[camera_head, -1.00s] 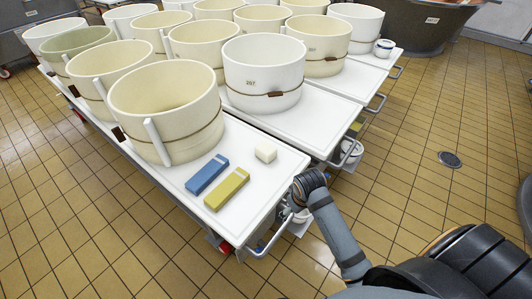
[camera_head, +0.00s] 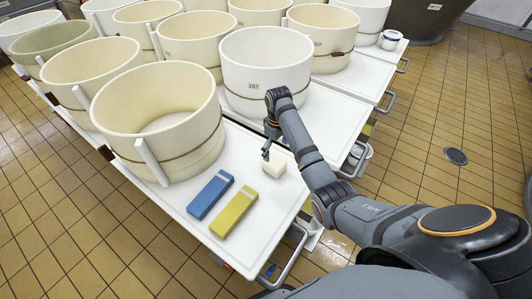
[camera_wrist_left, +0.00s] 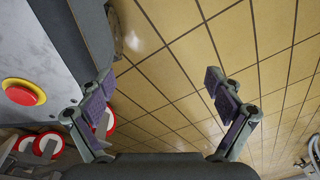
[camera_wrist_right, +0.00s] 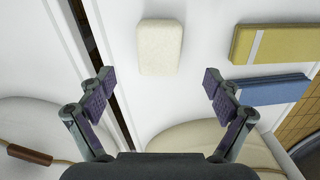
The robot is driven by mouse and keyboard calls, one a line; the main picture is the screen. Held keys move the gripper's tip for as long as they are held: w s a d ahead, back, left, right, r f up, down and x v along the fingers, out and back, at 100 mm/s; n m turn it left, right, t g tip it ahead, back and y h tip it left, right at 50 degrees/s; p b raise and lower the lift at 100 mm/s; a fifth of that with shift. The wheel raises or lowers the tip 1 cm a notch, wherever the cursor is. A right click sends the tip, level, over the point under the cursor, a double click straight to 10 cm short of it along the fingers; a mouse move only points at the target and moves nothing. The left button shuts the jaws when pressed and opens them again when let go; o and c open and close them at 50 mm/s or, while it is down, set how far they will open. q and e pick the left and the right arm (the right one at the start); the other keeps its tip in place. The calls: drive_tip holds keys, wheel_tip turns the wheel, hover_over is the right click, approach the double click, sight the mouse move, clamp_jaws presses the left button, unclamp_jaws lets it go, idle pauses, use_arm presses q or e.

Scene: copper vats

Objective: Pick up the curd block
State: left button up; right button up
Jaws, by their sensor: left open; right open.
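The curd block (camera_head: 273,168) is a small cream-white block lying on the white cart top, near the cart's right edge in the head view. My right gripper (camera_head: 267,147) is just behind and above it. In the right wrist view the curd block (camera_wrist_right: 160,46) lies beyond the open fingertips of my right gripper (camera_wrist_right: 157,84), roughly centred between them and not touched. My left gripper (camera_wrist_left: 158,80) shows only in the left wrist view. It is open and empty above the tiled floor.
A blue bar (camera_head: 210,195) and a yellow bar (camera_head: 234,211) lie left of the block. A large cream vat (camera_head: 160,118) and a white vat (camera_head: 265,68) stand behind. A red button (camera_wrist_left: 22,92) shows beside my left gripper.

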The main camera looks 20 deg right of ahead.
sight(274, 161)
drive_tip(key=shift+w+r, duration=0.2)
drive_tip(key=shift+s+f, duration=0.45)
drive_tip(key=shift+f, duration=0.25)
use_arm(q)
drive_tip(key=s+f+g+b, duration=0.1)
drive_tip(key=s, duration=0.4)
use_arm(e)
wheel_tip(274, 161, down, 3)
drive_tip(key=shift+w+r, duration=0.1)
drive_tip(key=shift+r, duration=0.05)
drive_tip(key=shift+w+f, duration=0.1)
drive_tip(key=shift+f, duration=0.5)
drive_tip(key=f, duration=0.1)
drive_tip(key=f+b, duration=0.1)
drive_tip(key=f, duration=0.2)
drive_tip(key=shift+w+f+b, duration=0.1)
drive_tip(key=shift+w+b, duration=0.2)
drive_tip(key=shift+f, duration=0.35)
use_arm(q)
drive_tip(key=w, duration=0.6)
drive_tip(key=shift+w+t, duration=0.25)
drive_tip(key=shift+t, duration=0.15)
use_arm(e)
drive_tip(key=shift+c, duration=0.3)
drive_tip(key=c, duration=1.5)
